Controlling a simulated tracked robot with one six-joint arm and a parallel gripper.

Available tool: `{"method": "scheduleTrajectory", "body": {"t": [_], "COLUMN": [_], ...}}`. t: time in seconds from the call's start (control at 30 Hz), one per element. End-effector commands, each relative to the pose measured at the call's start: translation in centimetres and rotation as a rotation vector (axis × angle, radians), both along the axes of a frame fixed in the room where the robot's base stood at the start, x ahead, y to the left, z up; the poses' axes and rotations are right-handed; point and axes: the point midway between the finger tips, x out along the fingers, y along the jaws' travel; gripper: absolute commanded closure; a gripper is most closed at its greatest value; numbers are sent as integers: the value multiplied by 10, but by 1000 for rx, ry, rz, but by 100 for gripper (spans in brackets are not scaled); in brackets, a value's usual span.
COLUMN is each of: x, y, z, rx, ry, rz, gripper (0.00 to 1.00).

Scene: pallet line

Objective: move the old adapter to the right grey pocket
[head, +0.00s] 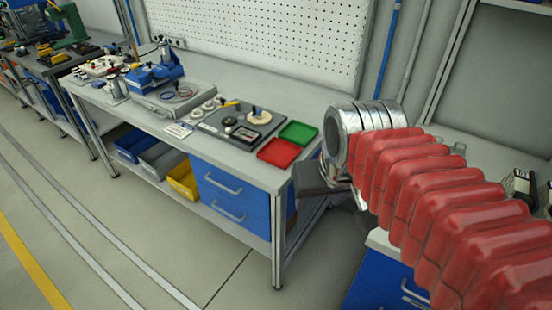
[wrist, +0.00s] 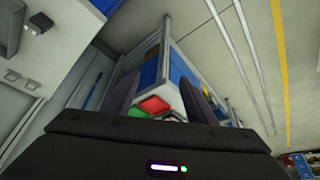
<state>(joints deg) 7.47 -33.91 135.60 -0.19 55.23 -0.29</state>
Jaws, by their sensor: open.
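A dark grey plate (head: 213,124) lies on the bench and carries several small parts. Among them are a cream disc (head: 258,117) with a knob on top and a round black part (head: 230,121). A black rectangular piece with lighter inset areas (head: 245,134) lies near the plate's front. I cannot tell which part is the old adapter or make out the right grey pocket. My gripper (wrist: 168,98) is open, with its two dark fingers apart and nothing seen between them. In the head view its dark body (head: 316,180) shows beyond the bench's right end, away from the parts.
A red tray (head: 279,153) and a green tray (head: 299,133) sit at the bench's right end. White rings (head: 208,104) and a blue device (head: 155,72) stand left of the plate. A pegboard (head: 290,40) rises behind. The floor in front is clear.

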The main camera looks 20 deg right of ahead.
Motion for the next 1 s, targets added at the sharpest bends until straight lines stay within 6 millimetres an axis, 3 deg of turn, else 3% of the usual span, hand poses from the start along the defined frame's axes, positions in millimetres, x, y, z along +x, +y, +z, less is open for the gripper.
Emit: {"method": "scheduleTrajectory", "body": {"t": [0.1, 0.3, 0.8, 1.0], "x": [-15, -29, -30, -30], "y": [23, 40, 41, 41], "z": [-6, -13, -14, -15], "rx": [-2, -1, 0, 0], "ry": [-47, -88, -89, -89], "rz": [66, 122, 126, 126], "gripper": [49, 49, 45, 59]}}
